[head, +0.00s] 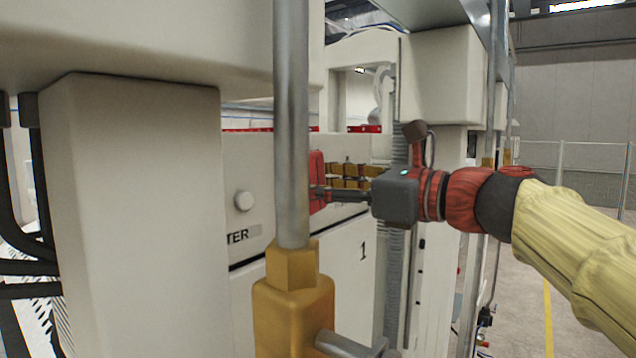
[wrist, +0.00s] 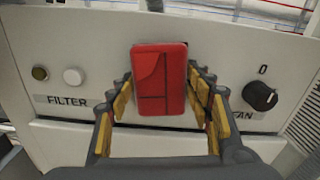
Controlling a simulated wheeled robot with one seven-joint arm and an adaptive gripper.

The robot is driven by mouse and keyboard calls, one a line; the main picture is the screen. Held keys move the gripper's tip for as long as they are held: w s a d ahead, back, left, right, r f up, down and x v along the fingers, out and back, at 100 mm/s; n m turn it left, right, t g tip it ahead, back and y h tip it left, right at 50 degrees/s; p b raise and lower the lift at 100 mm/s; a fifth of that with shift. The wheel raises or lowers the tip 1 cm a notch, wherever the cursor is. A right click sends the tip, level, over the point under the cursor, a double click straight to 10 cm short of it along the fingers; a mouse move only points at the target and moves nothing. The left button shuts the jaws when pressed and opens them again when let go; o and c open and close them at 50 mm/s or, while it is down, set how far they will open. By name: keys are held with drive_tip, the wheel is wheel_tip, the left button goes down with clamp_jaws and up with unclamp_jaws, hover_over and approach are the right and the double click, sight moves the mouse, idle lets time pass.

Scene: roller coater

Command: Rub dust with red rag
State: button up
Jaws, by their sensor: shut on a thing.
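The red rag (wrist: 159,78) looks like a folded red pad with dark seams. It sits between the fingertips of my gripper (wrist: 160,95), which is shut on it, in front of the machine's white panel (wrist: 70,135). In the head view my gripper (head: 340,187) reaches left toward the panel, with the rag (head: 317,180) at its tips, partly hidden by a grey vertical pipe. The rag is close to the panel; I cannot tell whether it touches. I cannot make out any dust in either view.
The panel has a black knob (wrist: 260,96), two small round buttons (wrist: 73,77) and the word FILTER. In the head view the grey pipe (head: 291,120) with a brass fitting (head: 293,305) and a thick white column (head: 140,200) stand in front. Open floor lies at the right.

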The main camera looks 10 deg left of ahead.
drive_tip(key=shift+b+v, duration=0.35)
drive_tip(key=shift+v, duration=2.6)
drive_tip(key=shift+v, duration=1.45)
